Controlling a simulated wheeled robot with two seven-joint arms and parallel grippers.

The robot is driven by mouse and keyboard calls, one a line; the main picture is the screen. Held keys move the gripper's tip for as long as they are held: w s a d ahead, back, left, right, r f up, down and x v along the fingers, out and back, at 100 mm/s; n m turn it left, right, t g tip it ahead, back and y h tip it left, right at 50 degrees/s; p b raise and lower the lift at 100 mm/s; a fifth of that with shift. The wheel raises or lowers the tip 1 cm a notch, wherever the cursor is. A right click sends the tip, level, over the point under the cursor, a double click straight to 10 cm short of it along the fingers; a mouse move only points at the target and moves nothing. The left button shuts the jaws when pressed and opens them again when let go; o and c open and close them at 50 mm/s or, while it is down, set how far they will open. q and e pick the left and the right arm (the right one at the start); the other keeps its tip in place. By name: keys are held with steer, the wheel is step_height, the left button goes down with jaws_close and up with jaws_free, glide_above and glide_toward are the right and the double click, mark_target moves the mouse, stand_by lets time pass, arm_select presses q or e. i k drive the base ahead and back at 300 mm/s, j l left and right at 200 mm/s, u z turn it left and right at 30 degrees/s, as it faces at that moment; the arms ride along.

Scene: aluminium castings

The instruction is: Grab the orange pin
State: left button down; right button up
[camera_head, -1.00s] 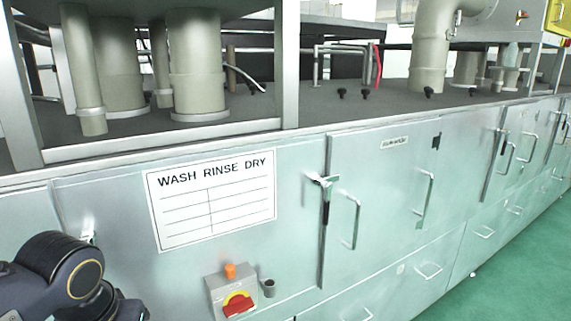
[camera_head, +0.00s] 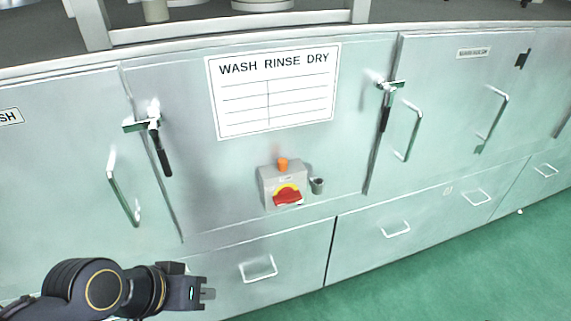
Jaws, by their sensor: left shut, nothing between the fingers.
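The orange pin (camera_head: 283,164) stands upright on top of a small grey switch box (camera_head: 268,187) on the front of the machine. The box has a red rotary handle (camera_head: 288,196) on a yellow plate. My left gripper (camera_head: 208,294) comes in from the lower left, below and left of the box and well apart from the pin. It is shut and empty. My right gripper is not in view.
A small grey cup-like holder (camera_head: 317,185) sits just right of the box. Door latches (camera_head: 160,140) and door handles (camera_head: 408,131) stick out on both sides. A drawer handle (camera_head: 258,269) lies right of my gripper. Green floor (camera_head: 480,255) is clear at lower right.

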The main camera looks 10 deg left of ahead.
mark_target(282, 162)
steer(key=i+l, duration=0.1)
steer(key=i+l+u, duration=0.1)
steer(key=u, duration=0.25)
steer(key=i+l+u, duration=0.1)
steer(key=l+u, duration=0.6)
steer(key=j+u, duration=0.1)
steer(key=u, duration=0.45)
steer(key=i, duration=0.05)
